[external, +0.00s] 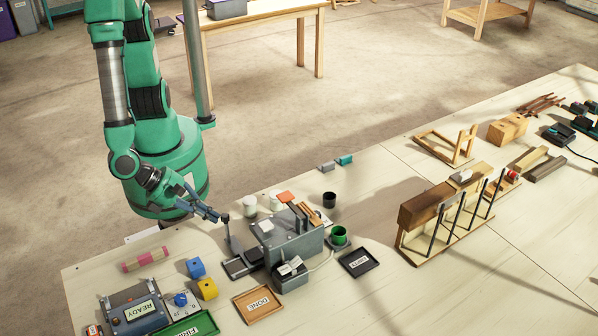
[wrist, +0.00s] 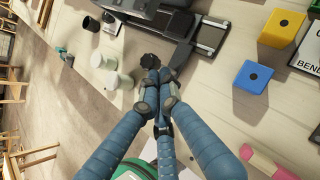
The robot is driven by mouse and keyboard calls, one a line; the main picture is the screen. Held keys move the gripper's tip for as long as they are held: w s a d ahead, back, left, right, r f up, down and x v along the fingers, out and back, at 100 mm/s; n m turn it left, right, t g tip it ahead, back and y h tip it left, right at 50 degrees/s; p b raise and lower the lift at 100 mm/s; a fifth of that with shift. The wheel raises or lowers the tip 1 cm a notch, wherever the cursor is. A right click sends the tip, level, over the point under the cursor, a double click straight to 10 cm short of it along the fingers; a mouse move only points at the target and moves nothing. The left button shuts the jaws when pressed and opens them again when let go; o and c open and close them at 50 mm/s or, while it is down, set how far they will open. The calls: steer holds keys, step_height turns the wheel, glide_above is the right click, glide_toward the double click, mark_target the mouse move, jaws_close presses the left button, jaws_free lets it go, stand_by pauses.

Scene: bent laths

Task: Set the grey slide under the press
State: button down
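The grey press (external: 290,245) stands on the bench and also fills the top of the wrist view (wrist: 130,10). The low grey slide (external: 237,267) lies at its left side, beside the press body. In the wrist view the slide's flat track (wrist: 212,38) runs out to the right of the press. A thin upright handle (external: 233,240) with a dark knob (wrist: 151,60) rises from the slide. My gripper (external: 222,216) is at the handle's top. Its blue fingers (wrist: 158,80) are together around the handle just below the knob, and hide part of it.
White pots (external: 249,205) and a black cup (external: 329,200) stand behind the press. Blue (external: 196,267) and yellow (external: 207,288) blocks lie left of it. A DONE tray (external: 258,303) and an EMPTY tray (external: 359,262) lie in front. A wooden rack (external: 450,215) stands right.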

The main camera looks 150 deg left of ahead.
steer(key=a+b, duration=0.1)
steer(key=a, duration=1.1)
steer(key=d+f+p+v, duration=0.1)
steer(key=v, duration=0.5)
steer(key=d+f+p+v, duration=0.1)
steer(key=p+v, duration=0.1)
steer(key=v, duration=0.5)
steer(key=shift+s, duration=0.4)
steer(key=shift+a, duration=0.15)
stand_by(0.4)
steer(key=s+d+r+n+h, duration=0.1)
steer(key=s+r+n+h, duration=0.1)
steer(key=s+r+n, duration=0.2)
steer(key=s+d+r+n+t+h+b, duration=0.1)
steer(key=s+r+n+h, duration=0.2)
steer(key=r+n, duration=0.8)
steer(key=s+d+r+n+h, duration=0.1)
steer(key=s+r+n+h, duration=0.1)
steer(key=s+r+n, duration=0.4)
steer(key=shift+r+n+t+h, duration=0.3)
steer(key=shift+r+n+h, duration=0.1)
steer(key=shift+r+n, duration=0.7)
